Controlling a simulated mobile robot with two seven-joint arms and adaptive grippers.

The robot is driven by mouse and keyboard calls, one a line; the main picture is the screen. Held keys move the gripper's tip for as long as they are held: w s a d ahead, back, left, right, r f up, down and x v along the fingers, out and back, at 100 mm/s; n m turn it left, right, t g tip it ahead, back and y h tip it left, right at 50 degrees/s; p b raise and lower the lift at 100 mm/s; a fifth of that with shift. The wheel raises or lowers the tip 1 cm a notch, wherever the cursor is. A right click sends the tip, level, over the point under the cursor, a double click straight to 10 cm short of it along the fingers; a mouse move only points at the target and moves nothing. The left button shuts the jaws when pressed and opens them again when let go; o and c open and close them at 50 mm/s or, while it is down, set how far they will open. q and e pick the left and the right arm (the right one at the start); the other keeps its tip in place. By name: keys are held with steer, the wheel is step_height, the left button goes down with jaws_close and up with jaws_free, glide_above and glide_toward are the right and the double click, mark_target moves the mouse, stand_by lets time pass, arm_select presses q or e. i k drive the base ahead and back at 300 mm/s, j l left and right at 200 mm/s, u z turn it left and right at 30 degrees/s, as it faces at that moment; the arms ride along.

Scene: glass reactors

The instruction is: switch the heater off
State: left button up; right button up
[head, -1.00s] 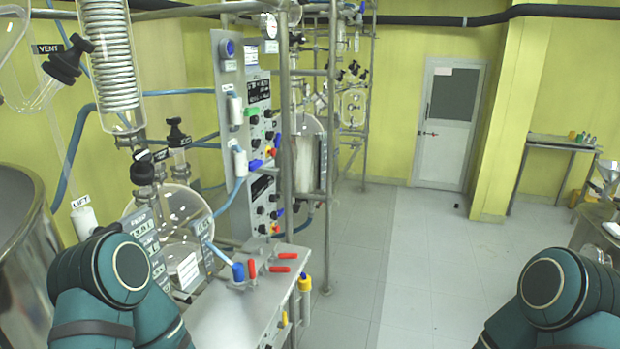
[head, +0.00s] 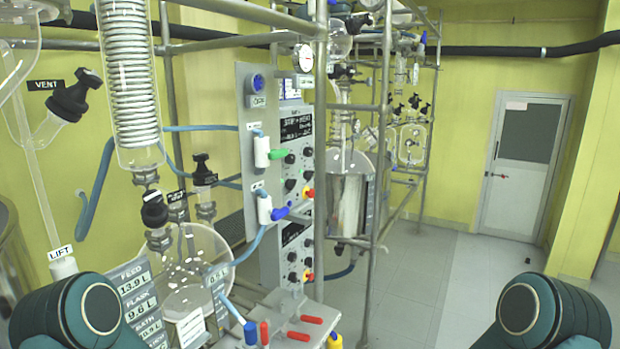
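Two grey control panels face right on the metal frame. The upper panel (head: 297,140) has a dark display, black knobs and a red-and-yellow knob (head: 308,193). The lower panel (head: 292,245) has a dark display, black knobs and another red-and-yellow knob (head: 309,275). I cannot read which control is the heater's. Only teal upper parts of my two arms show, at the lower left and lower right. Both grippers are out of view, and neither arm reaches the panels.
A glass flask (head: 185,265) and a coil condenser (head: 130,85) stand at left. Red-handled valves (head: 305,328) sit on the bench below the panels. Steel frame posts (head: 320,130) run beside the panels. The floor (head: 425,270) toward the door (head: 525,165) is clear.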

mark_target(308, 174)
steer(key=i+l, duration=2.9)
steer(key=l+u, duration=0.1)
steer(key=u, duration=0.35)
steer(key=i+l+u, duration=0.1)
steer(key=u, duration=0.35)
steer(key=l+u, duration=0.15)
steer(key=u, duration=0.25)
steer(key=i, duration=0.05)
